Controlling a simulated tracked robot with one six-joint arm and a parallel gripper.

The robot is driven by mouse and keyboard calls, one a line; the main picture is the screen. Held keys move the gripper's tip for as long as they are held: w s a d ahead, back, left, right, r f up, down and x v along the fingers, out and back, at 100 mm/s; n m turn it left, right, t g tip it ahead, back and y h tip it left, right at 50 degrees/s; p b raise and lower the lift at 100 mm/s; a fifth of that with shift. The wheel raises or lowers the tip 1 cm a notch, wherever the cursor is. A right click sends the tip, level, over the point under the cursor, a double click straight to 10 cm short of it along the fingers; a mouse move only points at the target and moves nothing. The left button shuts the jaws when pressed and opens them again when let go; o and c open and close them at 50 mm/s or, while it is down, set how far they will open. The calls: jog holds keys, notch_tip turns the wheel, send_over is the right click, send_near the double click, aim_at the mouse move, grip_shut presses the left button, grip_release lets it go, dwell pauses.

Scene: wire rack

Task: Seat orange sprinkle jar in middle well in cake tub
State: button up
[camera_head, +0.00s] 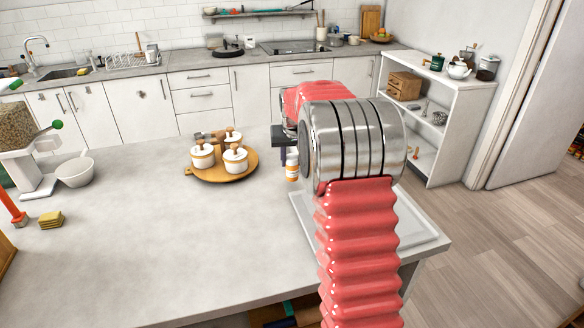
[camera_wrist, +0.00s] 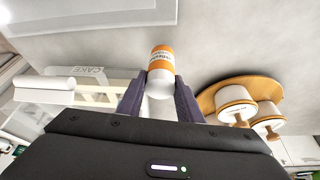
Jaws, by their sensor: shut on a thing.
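The cake tub (camera_wrist: 92,71), pale with CAKE lettering and dividers, lies left of the jar in the wrist view. Its middle well is partly hidden by my gripper. I cannot make out the tub in the head view.
A round wooden board (camera_head: 222,177) with several white lidded pots stands close left of the jar. A pale tray (camera_head: 425,238) lies at the counter's right end, partly behind my arm. A white bowl (camera_head: 75,172) stands far left. The counter's front middle is clear.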

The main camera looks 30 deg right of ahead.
notch_tip(320, 180, up, 7)
jog(key=shift+f, duration=0.15)
dwell(0.7)
